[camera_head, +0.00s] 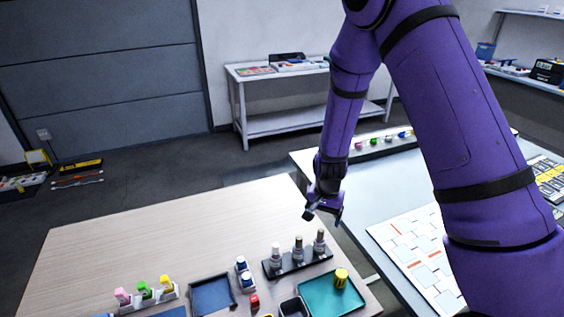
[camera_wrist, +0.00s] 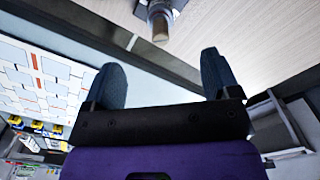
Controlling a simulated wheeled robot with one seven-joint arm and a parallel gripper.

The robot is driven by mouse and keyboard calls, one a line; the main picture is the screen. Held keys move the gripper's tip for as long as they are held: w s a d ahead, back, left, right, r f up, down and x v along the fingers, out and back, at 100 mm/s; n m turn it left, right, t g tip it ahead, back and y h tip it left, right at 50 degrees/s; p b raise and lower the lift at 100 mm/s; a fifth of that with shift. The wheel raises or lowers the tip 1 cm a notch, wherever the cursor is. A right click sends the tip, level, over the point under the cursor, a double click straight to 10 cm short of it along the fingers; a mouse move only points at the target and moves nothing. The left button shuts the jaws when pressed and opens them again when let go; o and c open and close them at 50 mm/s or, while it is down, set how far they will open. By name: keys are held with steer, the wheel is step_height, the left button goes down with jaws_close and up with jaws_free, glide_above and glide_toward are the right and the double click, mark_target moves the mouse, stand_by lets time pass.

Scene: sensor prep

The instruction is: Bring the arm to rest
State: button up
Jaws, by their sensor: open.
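My purple arm comes down from the top right in the head view and bends toward the wooden table (camera_head: 120,235). My gripper (camera_head: 323,212) hangs above the table's back right corner, above and behind a dark rack of bottles. In the wrist view my gripper (camera_wrist: 160,82) shows two dark blue fingers spread wide apart. The space between them is empty. One bottle-like grey and tan object (camera_wrist: 159,22) shows beyond the fingers at the top of the wrist view, apart from them.
The dark rack (camera_head: 297,265) holds three bottles. A teal tray (camera_head: 318,300) with a yellow-capped jar (camera_head: 341,278), a blue tray (camera_head: 212,296) and a rack of coloured bottles (camera_head: 145,292) stand on the table. A second table with a white board (camera_head: 415,250) is at right.

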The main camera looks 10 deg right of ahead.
steer(key=s+d+r+n+t+y, duration=0.1)
steer(key=s+r+n, duration=0.15)
steer(key=r, duration=1.05)
steer(key=s+d+r+n+t, duration=0.15)
steer(key=s+r, duration=0.25)
steer(key=r, duration=0.8)
steer(key=s+d+r+n+t, duration=0.1)
steer(key=s+d+r, duration=0.1)
steer(key=s+r, duration=0.5)
steer(key=s+d+r+n+t+h, duration=0.1)
steer(key=s+d+r+n, duration=0.1)
steer(key=s+r, duration=0.5)
steer(key=s, duration=0.5)
steer(key=shift+s+d+r+t, duration=0.2)
steer(key=shift+s+r+t, duration=0.05)
steer(key=shift+t, duration=0.1)
